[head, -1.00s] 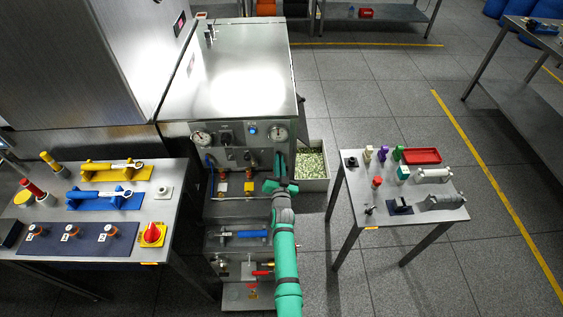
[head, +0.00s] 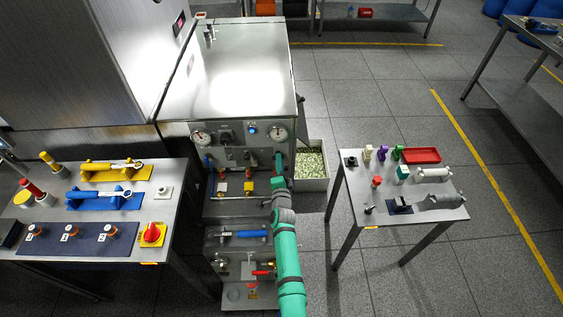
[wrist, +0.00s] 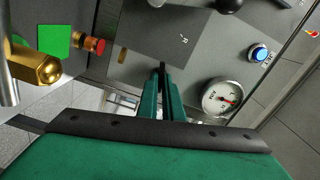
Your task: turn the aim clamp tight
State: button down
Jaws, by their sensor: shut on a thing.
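My gripper (wrist: 162,88) reaches the grey front panel (wrist: 125,70) of the steel cabinet in the wrist view. Its two green fingers are close together, shut on a thin dark piece (wrist: 162,67) that looks like the aim clamp's handle. The fingers hide most of that piece, so its full shape and angle cannot be told. In the head view my gripper (head: 279,163) is at the right part of the panel, below the right gauge (head: 278,134), and my own arm covers the clamp.
Tool-laden tables stand left (head: 112,258) and right (head: 352,210).

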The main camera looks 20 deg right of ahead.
jog(key=shift+d+r+m, duration=0.2)
jog(key=shift+d+m, duration=0.1)
jog(key=shift+m, duration=0.35)
jog(key=shift+d+r+m, duration=0.15)
jog(key=shift+d+m, duration=0.1)
jog(key=shift+m, duration=0.4)
jog(key=c, duration=1.9)
grip_release()
jog(key=shift+f, duration=0.1)
jog(key=shift+a+f, duration=0.1)
jog(key=shift+a, duration=0.05)
jog(key=shift+a, duration=0.15)
